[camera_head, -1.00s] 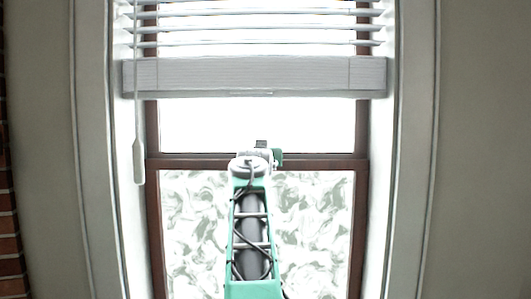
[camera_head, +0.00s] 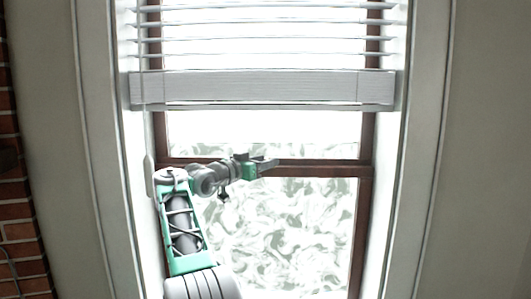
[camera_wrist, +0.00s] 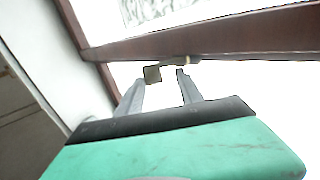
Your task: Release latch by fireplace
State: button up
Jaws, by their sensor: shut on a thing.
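The window latch (camera_wrist: 152,73) is a small brownish metal piece on the underside of the brown sash rail in the wrist view. My gripper (camera_wrist: 160,76) has its two grey fingers spaced apart at the latch, with the latch's small block between their tips, and is shut on it. In the head view my gripper (camera_head: 272,163) is at the brown middle rail (camera_head: 318,169), pointing right. The latch cannot be made out there.
White blinds (camera_head: 260,88) hang over the upper window, above my gripper. A blind wand hangs at the left side. White window trim (camera_head: 425,150) frames both sides. Brick (camera_head: 18,215) of the fireplace shows at the far left.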

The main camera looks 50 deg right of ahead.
jog(key=shift+r, duration=0.1)
dwell(0.3)
jog(key=o, duration=1.4)
jog(key=shift+w+a+b, duration=0.1)
jog(key=shift+a+b, duration=1.4)
jog(key=shift+a, duration=2.4)
